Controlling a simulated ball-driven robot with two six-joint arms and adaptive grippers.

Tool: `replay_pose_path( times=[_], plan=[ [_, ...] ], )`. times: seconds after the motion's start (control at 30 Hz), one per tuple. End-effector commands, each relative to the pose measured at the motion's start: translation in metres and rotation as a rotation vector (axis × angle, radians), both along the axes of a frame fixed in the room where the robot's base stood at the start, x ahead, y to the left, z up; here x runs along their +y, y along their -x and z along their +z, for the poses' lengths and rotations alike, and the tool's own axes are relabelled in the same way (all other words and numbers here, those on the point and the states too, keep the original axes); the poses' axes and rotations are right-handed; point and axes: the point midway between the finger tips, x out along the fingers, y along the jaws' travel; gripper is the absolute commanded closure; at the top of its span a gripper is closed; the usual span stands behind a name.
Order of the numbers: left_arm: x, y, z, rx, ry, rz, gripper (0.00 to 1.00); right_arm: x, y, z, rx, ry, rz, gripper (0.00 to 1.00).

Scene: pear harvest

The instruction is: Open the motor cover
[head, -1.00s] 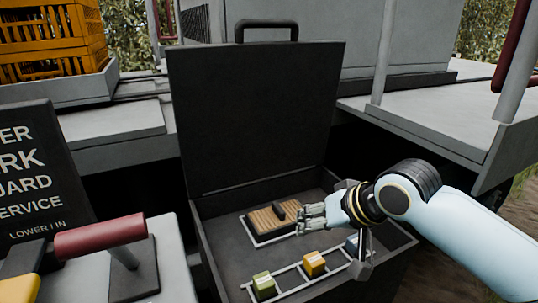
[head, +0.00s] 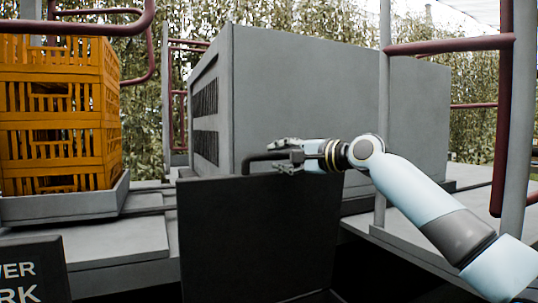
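The black lid (head: 255,235) of an open case stands upright in the middle of the head view, with a dark bar handle (head: 258,157) on its top edge. A large grey motor housing (head: 300,100) with dark vent slots stands behind it; its panels look closed. My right gripper (head: 281,156) is at the right part of the handle, with one finger above it and one below. The fingers look spread; whether they touch the handle cannot be told. The inside of the case is below the view. My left gripper is not in view.
Stacked orange crates (head: 60,115) stand in a grey tray (head: 70,204) at the left. Dark red rails (head: 450,45) and a grey post (head: 384,110) are at the right. A dark sign (head: 35,270) is at the lower left.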

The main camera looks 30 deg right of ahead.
Motion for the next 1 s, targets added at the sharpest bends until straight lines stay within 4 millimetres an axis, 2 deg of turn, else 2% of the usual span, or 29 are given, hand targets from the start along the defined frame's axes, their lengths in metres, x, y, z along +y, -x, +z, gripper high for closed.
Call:
replay_pose_path(
  times=[0.1,0.23,0.6,0.8,1.0],
  plan=[
    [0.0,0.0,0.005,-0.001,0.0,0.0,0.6,0.008,-0.019,0.0,0.001,-0.002,0.001,0.72],
    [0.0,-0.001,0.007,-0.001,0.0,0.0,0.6,0.012,-0.032,-0.002,0.001,-0.001,0.001,0.72],
    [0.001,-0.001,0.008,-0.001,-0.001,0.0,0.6,0.014,-0.038,-0.004,0.002,0.004,0.001,0.72],
    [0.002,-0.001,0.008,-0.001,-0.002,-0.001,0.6,0.014,-0.038,-0.004,0.002,0.004,0.001,0.98],
    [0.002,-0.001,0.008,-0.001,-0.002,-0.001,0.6,0.014,-0.038,-0.005,0.003,0.004,0.001,1.0]
  ],
)
